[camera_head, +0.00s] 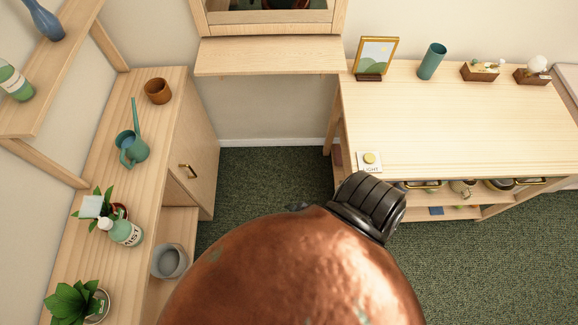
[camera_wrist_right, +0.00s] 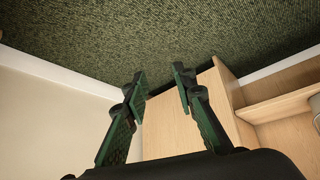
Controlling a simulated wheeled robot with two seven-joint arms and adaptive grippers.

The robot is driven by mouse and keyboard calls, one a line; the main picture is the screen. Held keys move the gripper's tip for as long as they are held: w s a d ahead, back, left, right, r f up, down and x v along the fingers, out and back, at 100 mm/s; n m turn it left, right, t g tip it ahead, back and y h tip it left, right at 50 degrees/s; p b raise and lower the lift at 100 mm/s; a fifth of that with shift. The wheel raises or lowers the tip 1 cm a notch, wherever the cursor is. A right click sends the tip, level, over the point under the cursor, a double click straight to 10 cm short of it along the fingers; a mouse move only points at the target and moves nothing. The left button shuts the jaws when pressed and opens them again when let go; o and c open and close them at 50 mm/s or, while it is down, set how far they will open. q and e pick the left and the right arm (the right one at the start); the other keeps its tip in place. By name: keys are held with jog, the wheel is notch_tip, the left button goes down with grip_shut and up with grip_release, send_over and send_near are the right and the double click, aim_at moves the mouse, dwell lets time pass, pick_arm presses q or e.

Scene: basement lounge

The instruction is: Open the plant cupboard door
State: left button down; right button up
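The plant cupboard (camera_head: 150,105) stands along the left wall in the head view. Its light wood door (camera_head: 200,130) looks shut, with a small brass handle (camera_head: 187,170) near the open compartment. In the right wrist view, my right gripper (camera_wrist_right: 160,77) is open and empty, its two dark green fingers apart. The pale wood panel (camera_wrist_right: 180,135) of the cupboard shows behind and between the fingers; I see no handle there. In the head view my own arm's copper and black parts fill the lower middle, and the right fingers are hidden. My left gripper is not in view.
A watering can (camera_head: 134,148), a brown pot (camera_head: 158,91), a soap bottle (camera_head: 122,231) and a potted plant (camera_head: 80,302) stand on the cupboard. A grey pot (camera_head: 169,261) sits in its open compartment. A wooden table (camera_head: 450,120) stands right. Green carpet (camera_head: 270,175) lies between.

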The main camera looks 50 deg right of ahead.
jog(key=shift+s+f, duration=0.1)
jog(key=shift+s, duration=0.3)
dwell(0.3)
